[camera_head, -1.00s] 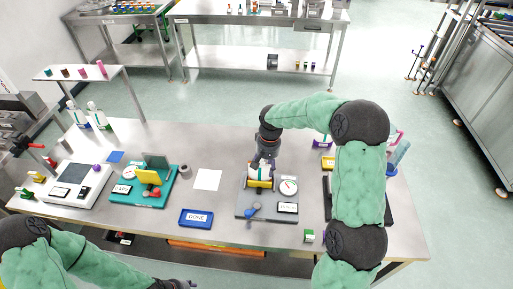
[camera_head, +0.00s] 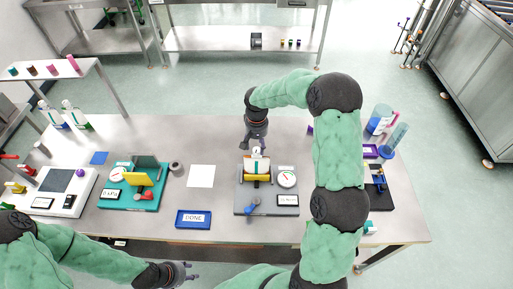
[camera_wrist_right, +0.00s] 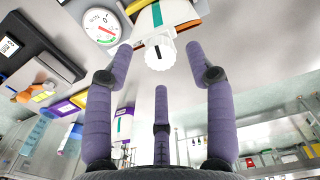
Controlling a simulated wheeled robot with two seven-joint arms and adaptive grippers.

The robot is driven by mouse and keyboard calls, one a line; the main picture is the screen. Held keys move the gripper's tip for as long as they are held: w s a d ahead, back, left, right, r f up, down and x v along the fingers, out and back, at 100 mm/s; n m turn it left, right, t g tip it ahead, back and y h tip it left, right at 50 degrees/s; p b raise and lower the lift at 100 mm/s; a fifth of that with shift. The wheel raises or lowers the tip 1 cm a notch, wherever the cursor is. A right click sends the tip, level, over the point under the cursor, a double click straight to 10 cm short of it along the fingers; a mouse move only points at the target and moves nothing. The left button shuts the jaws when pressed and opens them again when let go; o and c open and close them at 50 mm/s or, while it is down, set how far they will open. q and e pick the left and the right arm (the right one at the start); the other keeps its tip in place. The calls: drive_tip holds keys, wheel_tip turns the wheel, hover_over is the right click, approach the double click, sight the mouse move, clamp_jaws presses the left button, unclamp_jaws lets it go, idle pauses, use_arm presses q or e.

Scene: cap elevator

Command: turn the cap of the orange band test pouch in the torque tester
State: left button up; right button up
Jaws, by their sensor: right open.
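The pouch (camera_head: 257,165), white with an orange band, is held in the torque tester (camera_head: 242,204), a grey base with yellow clamp parts and a round dial (camera_head: 287,179). In the right wrist view its ribbed white cap (camera_wrist_right: 160,53) with a dark line faces me. My right gripper (camera_head: 257,143) is open just behind the cap; in the wrist view its purple fingers (camera_wrist_right: 160,62) are spread about the cap, with no contact visible. My left gripper (camera_head: 188,273) is at the bottom edge, away from the tester; its finger opening is too small to judge.
Left of the tester lie a white sheet (camera_head: 201,176), a blue DONE tray (camera_head: 193,219) and a teal fixture (camera_head: 118,197). A white scale (camera_head: 62,189) is far left. My right arm covers part of the right side, beside a black stand (camera_head: 381,195).

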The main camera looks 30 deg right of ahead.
sight(257, 151)
drive_tip(key=shift+f, duration=1.15)
clamp_jaws()
